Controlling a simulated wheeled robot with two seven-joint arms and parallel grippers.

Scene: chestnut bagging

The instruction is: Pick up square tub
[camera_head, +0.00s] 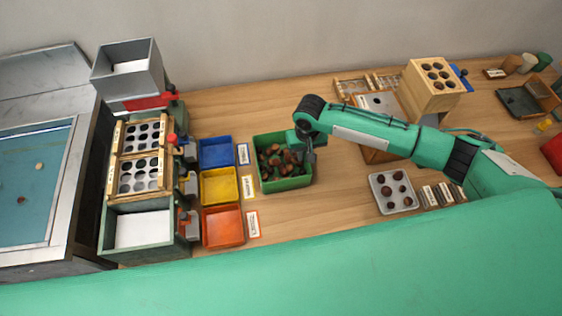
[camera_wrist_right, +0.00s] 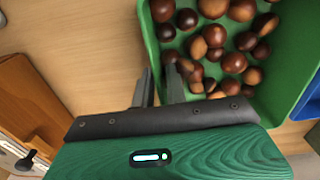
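The square tub (camera_head: 284,185) is green and filled with several brown chestnuts. It stands on the wooden table, right of the coloured bins. My right gripper (camera_head: 304,152) is at the tub's right wall in the head view. In the right wrist view the tub (camera_wrist_right: 147,35) fills the upper right. There the fingers of my right gripper (camera_wrist_right: 160,82) are close together with the tub's wall between them, one finger outside and one inside among the chestnuts. The gripper looks shut on this wall. I cannot tell whether the tub is lifted. My left gripper is not in view.
Blue (camera_head: 216,152), yellow (camera_head: 219,186) and orange (camera_head: 223,227) bins stand close left of the tub, with label cards between. A grey tray with chestnuts (camera_head: 379,205) and a wooden block with holes (camera_head: 433,100) are to the right. Bare table lies below the tub.

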